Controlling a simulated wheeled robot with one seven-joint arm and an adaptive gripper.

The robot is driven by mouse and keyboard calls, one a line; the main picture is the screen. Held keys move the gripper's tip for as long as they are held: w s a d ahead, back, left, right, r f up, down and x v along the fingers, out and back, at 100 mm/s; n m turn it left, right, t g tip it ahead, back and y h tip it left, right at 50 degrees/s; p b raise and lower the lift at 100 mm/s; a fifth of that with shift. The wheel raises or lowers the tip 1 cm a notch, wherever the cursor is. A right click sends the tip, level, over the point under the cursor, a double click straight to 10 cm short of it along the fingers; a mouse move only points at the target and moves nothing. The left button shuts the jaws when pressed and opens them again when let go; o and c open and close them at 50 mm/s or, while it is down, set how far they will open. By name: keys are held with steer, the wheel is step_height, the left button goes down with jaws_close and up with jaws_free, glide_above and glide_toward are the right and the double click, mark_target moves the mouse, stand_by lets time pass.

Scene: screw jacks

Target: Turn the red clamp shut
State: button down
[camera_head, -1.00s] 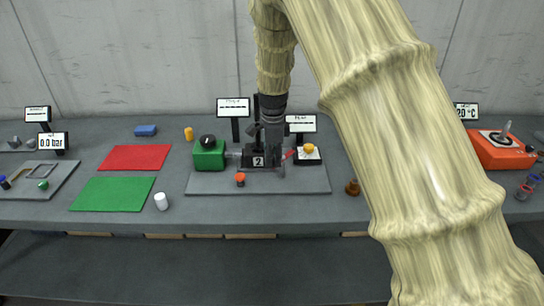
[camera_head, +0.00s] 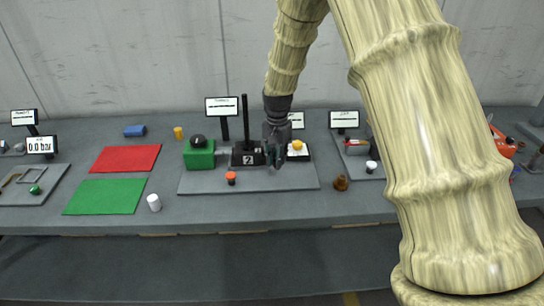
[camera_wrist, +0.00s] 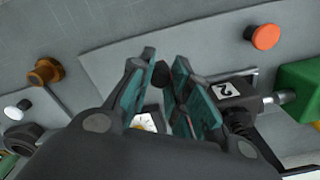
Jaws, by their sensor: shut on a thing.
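The dark clamp block marked 2 (camera_head: 249,158) stands on a grey plate (camera_head: 215,184), with a black post (camera_head: 245,120) rising from it. My gripper (camera_head: 274,152) points down just right of the block. The wrist view shows the teal fingers of my gripper (camera_wrist: 163,92) on either side of a dark, rounded end, which I take to be the clamp's handle. The block's number also shows in the wrist view (camera_wrist: 228,89), right of the fingers.
A green box (camera_head: 199,158) with a black knob stands left of the block. An orange-red button (camera_head: 231,178) is in front. A yellow knob (camera_head: 297,146) on a white panel is close right of my gripper. A brown knob (camera_head: 341,183) stands farther right. Mats lie left.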

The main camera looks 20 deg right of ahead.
steer(key=shift+w+d+n+p, duration=0.15)
steer(key=shift+d+n, duration=0.35)
steer(key=shift+n, duration=0.55)
steer(key=shift+w+d+n+p, duration=0.15)
steer(key=shift+d+n, duration=0.35)
steer(key=shift+n, duration=0.6)
steer(key=shift+d+n+p, duration=0.25)
steer(key=shift+d+n, duration=0.25)
steer(key=shift+n, duration=0.55)
steer(key=c, duration=1.3)
jaws_free()
steer(key=shift+d, duration=0.1)
step_height(320, 180, up, 12)
